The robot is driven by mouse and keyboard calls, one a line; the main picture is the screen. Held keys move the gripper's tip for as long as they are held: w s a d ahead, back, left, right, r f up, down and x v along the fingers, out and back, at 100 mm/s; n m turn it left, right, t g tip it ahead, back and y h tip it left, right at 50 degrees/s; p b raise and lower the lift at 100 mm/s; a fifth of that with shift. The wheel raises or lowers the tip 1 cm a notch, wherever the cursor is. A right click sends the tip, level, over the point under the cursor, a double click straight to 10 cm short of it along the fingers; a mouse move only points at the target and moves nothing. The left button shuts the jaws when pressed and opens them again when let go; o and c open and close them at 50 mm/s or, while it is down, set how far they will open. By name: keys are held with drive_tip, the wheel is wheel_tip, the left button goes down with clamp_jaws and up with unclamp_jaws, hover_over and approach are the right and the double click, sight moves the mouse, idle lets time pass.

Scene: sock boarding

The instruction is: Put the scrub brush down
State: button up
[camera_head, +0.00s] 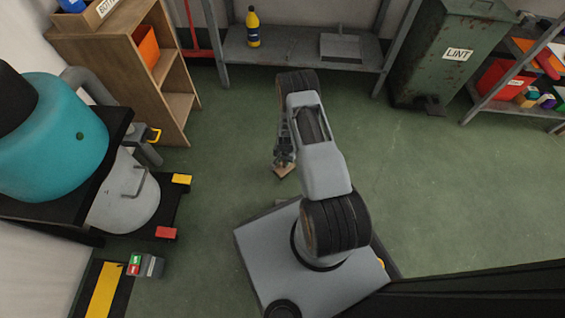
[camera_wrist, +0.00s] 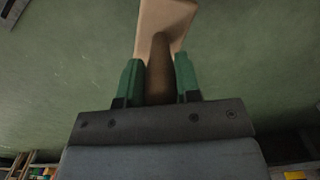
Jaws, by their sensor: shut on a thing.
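The scrub brush shows in the wrist view as a tan block (camera_wrist: 166,22) with a brown handle (camera_wrist: 160,70). My gripper (camera_wrist: 160,78) has its two green fingers closed on the handle, one on each side. In the head view the brush's tan block (camera_head: 284,170) shows just below my gripper (camera_head: 284,158), over the green floor. I cannot tell how high it is above the floor. The bristles are not visible.
A wooden shelf (camera_head: 176,70) stands at the left, beside a teal machine (camera_head: 60,135). A grey metal bench (camera_head: 300,52) with a yellow bottle (camera_head: 253,27) is at the back. A green lint bin (camera_head: 440,55) stands back right. The floor (camera_head: 420,190) to the right is clear.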

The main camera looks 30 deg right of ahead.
sight(284, 163)
drive_tip(key=f+b, duration=0.2)
drive_tip(key=f, duration=0.1)
drive_tip(key=shift+w+d+f+b, duration=0.1)
drive_tip(key=shift+w+f+b, duration=0.2)
drive_tip(key=shift+w, duration=0.05)
drive_tip(key=shift+w+f, duration=0.1)
drive_tip(key=shift+f, duration=0.15)
drive_tip(key=shift+r, duration=0.1)
drive_tip(key=shift+f+b, duration=0.25)
drive_tip(key=shift+b, duration=0.05)
drive_tip(key=o, duration=0.9)
drive_tip(key=shift+c, duration=0.2)
